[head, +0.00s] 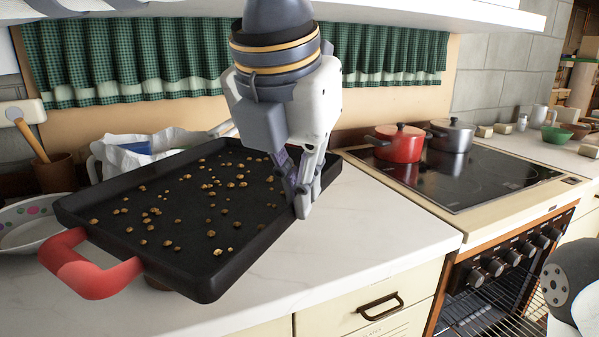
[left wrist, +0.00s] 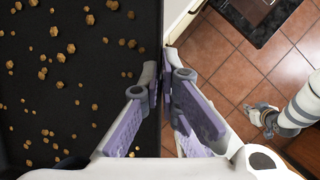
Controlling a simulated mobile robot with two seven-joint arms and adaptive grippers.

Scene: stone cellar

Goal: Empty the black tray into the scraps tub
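The black tray (head: 205,255) has a red handle (head: 90,270) at its near left and many small brown crumbs scattered over its floor. It is over the counter at the left, and its near corner sits above the worktop. My left gripper (head: 302,200) is closed on the tray's right rim, one finger inside and one outside, as the left wrist view (left wrist: 160,90) also shows. A white-lined tub (head: 125,155) stands behind the tray, partly hidden by it; I cannot read a label. My right gripper (left wrist: 262,118) shows small, low over the floor; its fingers are unclear.
A dotted bowl (head: 25,232) and a brown pot with a wooden spoon (head: 55,172) stand at the left. A red pot (head: 400,143) and a grey pot (head: 452,135) stand on the hob at the right. The counter right of the tray (head: 375,215) is clear.

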